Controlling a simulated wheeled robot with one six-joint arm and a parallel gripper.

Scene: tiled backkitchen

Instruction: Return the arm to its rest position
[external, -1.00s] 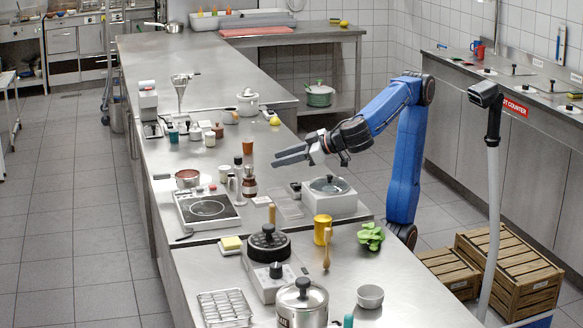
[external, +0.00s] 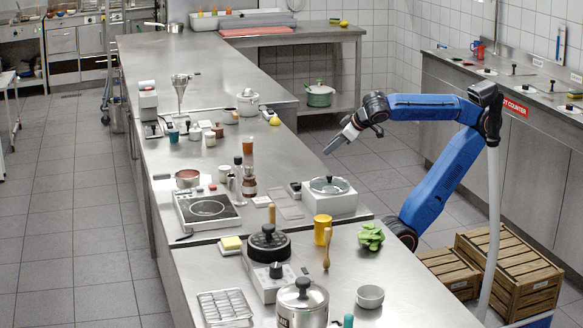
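My blue arm (external: 437,182) rises from the floor behind the steel counter. Its elbow is bent high at the right and its forearm runs level to the left. My gripper (external: 330,148) hangs from the wrist, tilted down to the left, in the air above the counter's right edge. It holds nothing that I can see. The fingers overlap in this view, so their gap does not show.
Below my gripper, a white appliance with a round lid (external: 331,199) stands on the steel counter (external: 185,265). Bottles, pots and a hotplate (external: 207,208) crowd the counter. Wooden crates (external: 508,272) and a grey post (external: 492,225) stand near my arm.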

